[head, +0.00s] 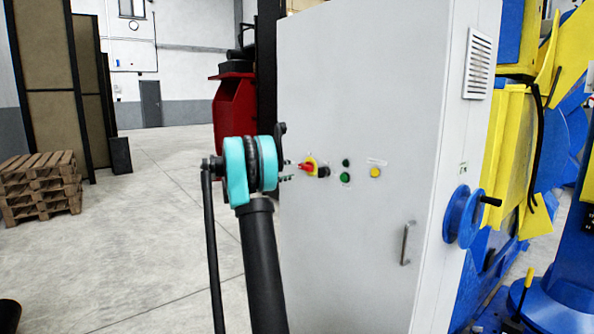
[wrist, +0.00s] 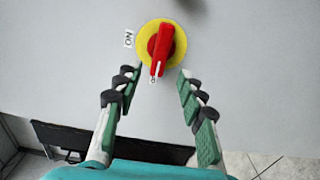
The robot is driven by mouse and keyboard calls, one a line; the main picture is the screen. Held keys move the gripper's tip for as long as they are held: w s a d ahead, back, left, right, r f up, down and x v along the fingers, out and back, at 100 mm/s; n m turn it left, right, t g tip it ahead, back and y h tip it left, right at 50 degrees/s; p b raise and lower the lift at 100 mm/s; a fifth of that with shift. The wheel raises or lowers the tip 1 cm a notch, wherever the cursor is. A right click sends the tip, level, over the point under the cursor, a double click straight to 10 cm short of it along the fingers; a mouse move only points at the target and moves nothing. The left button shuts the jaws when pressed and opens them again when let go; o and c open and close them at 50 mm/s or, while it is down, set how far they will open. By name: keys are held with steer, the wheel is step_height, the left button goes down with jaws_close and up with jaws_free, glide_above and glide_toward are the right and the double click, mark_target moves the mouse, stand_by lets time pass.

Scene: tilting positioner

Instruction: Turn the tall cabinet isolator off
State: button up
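The tall cabinet (head: 370,110) is light grey, with its front facing my arm. Its isolator (head: 309,166) is a red handle on a yellow round plate. In the wrist view the red handle (wrist: 160,48) points down and slightly left over the yellow plate (wrist: 140,42). An "ON" label (wrist: 129,39) is left of the plate. A small mark below the handle tip is too small to read. My gripper (wrist: 158,82) is open and empty, its fingers spread either side of and just below the handle, not visibly touching it. The head view partly hides the fingers.
Green buttons (head: 345,177), a yellow button (head: 376,172) and a door handle (head: 405,243) are on the cabinet front. A blue handwheel (head: 462,216) is on its right side. A red machine (head: 233,105) stands behind, pallets (head: 40,185) at left.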

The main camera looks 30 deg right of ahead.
steer(key=shift+s+a, duration=0.15)
steer(key=shift+a, duration=1.25)
steer(key=shift+s+a, duration=0.1)
steer(key=shift+a, duration=1.25)
